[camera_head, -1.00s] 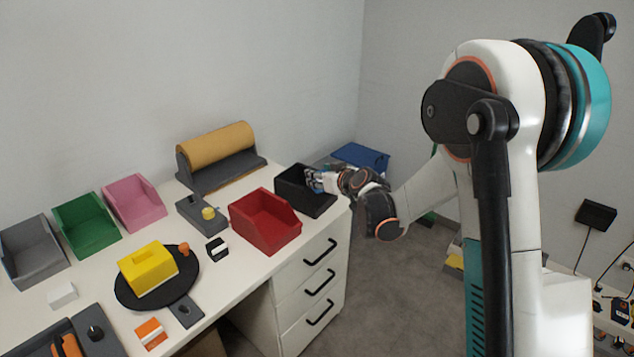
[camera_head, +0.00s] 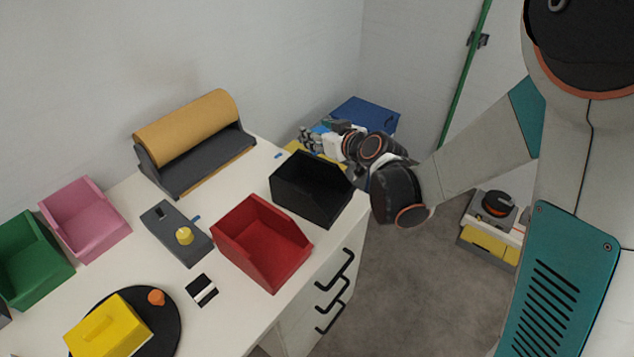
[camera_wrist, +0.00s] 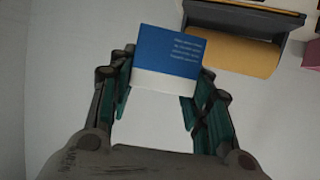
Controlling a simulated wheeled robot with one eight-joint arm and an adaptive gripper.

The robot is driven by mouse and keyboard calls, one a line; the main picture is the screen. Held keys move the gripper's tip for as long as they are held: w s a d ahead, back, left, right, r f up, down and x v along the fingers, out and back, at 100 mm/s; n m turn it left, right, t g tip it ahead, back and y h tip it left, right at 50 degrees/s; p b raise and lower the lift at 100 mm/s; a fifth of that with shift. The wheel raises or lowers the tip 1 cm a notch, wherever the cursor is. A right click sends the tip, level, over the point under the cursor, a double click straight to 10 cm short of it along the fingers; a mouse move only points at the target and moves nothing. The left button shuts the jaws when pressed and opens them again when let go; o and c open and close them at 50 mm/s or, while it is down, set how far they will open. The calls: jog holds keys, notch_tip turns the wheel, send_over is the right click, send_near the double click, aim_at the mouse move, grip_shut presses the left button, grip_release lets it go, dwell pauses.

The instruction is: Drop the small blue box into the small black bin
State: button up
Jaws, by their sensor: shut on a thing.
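The small blue box (camera_wrist: 170,57) has a blue face with white print and a white lower strip. It is held between the fingertips of my gripper (camera_wrist: 160,85) in the wrist view. In the head view my gripper (camera_head: 313,138) is above and behind the small black bin (camera_head: 318,207), near the table's far right corner. The held box is too small there to make out clearly. The black bin stands on the table at the right end of the row; no held box shows inside its visible part.
A red bin (camera_head: 275,262) stands left of the black bin. A brown paper roll (camera_head: 190,125) on a dark stand is at the back, also in the wrist view (camera_wrist: 235,52). A large blue container (camera_head: 368,113) is behind my gripper. Pink (camera_head: 95,235) and green (camera_head: 45,275) bins stand left.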

jog(key=shift+f+b, duration=1.95)
jog(key=shift+f, duration=0.9)
jog(key=o, duration=1)
jog(key=shift+c, duration=0.2)
jog(key=shift+s, duration=0.1)
jog(key=v, duration=1.2)
